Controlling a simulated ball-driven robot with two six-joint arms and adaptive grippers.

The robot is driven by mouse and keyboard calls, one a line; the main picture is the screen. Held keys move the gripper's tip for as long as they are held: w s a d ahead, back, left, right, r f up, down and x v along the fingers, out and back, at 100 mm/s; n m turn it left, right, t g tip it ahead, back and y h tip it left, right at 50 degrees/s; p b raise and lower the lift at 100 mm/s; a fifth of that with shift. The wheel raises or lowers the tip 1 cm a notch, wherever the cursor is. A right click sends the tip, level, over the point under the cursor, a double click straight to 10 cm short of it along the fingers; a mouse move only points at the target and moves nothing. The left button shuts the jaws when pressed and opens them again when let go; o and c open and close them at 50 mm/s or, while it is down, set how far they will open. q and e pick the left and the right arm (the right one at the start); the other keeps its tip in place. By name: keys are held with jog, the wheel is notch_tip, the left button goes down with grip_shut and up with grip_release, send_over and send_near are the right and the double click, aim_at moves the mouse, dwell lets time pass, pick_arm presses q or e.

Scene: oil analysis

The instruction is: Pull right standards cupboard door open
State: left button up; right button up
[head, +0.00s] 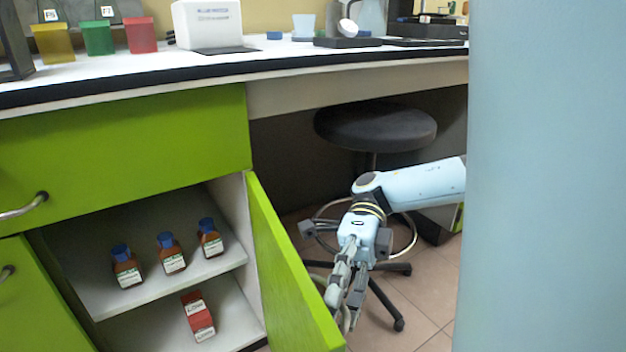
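The right cupboard door (288,262) is green and stands swung well open, hinged at the right side of the cupboard. The cupboard's shelf (105,295) shows inside. My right gripper (345,318) points downward at the door's outer face, near its free edge. Its fingers are close to the door's edge at the bottom of the picture. The handle on that face is hidden, and I cannot tell whether the fingers touch it. My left gripper is not in view.
Several brown bottles with blue caps (171,254) stand on the shelf; a red box (197,316) is below. A black stool (375,128) stands behind my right arm. The left door (35,305) is shut. A counter (120,68) runs above. A pale blue surface covers the right side.

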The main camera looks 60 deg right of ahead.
jog(key=v, duration=1.2)
